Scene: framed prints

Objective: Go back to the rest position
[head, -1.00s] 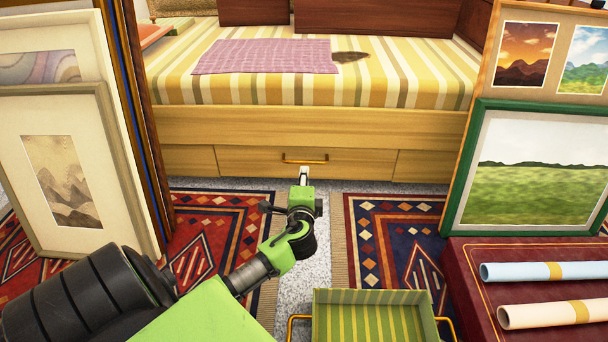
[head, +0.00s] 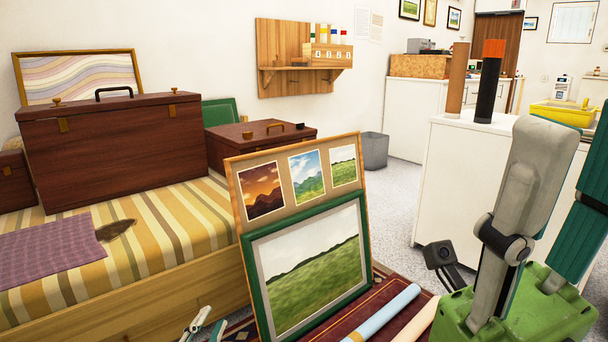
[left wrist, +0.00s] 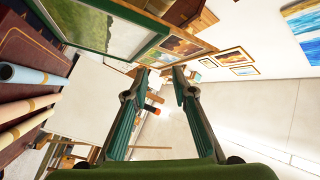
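My left gripper (head: 207,327) shows small at the bottom edge of the head view, left of the green-framed landscape (head: 310,258). Its two fingers are apart. In the left wrist view the fingers (left wrist: 158,72) are open with nothing between them, and the far room shows beyond. My right gripper (head: 545,215) is large and close at the right of the head view. Its fingers look spread and empty, with one cut off by the right edge. The drawer with the handle is out of view.
The bed (head: 165,230) with a brown case (head: 110,150) is at the left. Paper rolls (head: 385,312) lie in front of the framed landscape; they also show in the left wrist view (left wrist: 30,76). A white cabinet (head: 440,190) stands behind my right gripper. Grey floor is clear by the bin (head: 375,150).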

